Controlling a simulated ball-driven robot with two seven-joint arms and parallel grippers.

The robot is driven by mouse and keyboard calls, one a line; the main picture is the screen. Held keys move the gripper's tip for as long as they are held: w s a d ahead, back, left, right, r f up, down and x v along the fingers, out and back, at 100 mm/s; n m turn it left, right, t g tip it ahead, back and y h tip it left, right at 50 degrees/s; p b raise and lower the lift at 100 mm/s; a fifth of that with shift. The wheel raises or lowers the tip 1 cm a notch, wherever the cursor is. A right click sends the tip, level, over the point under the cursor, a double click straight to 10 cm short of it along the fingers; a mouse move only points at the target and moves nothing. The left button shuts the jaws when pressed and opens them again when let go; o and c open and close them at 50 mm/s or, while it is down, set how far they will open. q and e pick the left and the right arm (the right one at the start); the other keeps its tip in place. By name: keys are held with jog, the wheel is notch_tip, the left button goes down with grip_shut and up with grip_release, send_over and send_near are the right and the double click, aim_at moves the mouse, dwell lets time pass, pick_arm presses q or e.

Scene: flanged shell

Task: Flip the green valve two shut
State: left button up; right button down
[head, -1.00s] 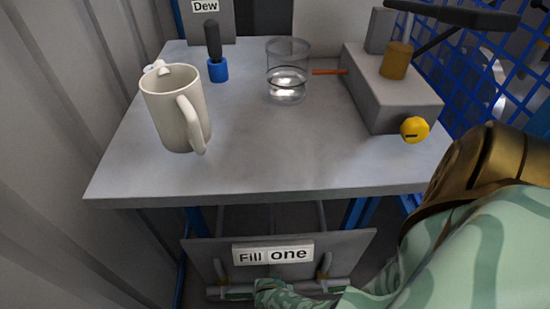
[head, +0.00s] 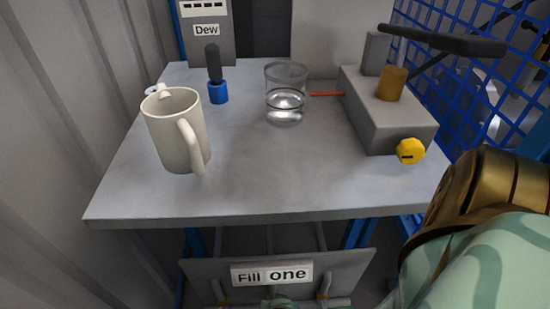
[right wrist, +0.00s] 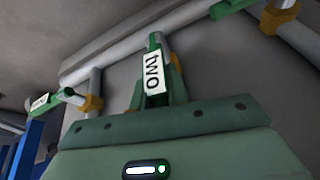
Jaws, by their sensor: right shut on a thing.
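In the right wrist view, the green handle of valve two (right wrist: 154,42), with its white "two" label (right wrist: 153,73), sits between the fingers of my right gripper (right wrist: 157,84). The gripper is shut on it. A grey pipe (right wrist: 125,47) runs slantwise behind the handle. I cannot tell from this angle whether the handle lies along or across its pipe. In the head view only a sliver of my green right gripper shows at the bottom edge, below the "Fill one" panel (head: 205,272); the valve there is hidden. My left gripper is not in view.
Another green handle (right wrist: 45,103) stands at left in the wrist view, and one more (right wrist: 230,8) at upper right. Above the panel, the grey table (head: 250,190) bears a mug (head: 168,130), a glass beaker (head: 285,95), a blue-based tool (head: 217,92) and a grey block (head: 375,110).

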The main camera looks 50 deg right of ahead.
pick_arm(q)
jog(key=shift+w+r, duration=0.15)
pick_arm(e)
jog(key=shift+s+d+f+m+t+y, duration=0.3)
jog(key=shift+s+d+t+y, duration=0.15)
jog(key=shift+t+y, duration=0.45)
jog(key=shift+s+d+f+m+t+y, duration=0.3)
jog(key=shift+s+t+y, duration=0.3)
jog(key=shift+t, duration=0.5)
jog(key=c, duration=1.4)
grip_release()
jog(key=shift+w, duration=0.1)
jog(key=shift+o, duration=0.2)
jog(key=shift+r, duration=0.1)
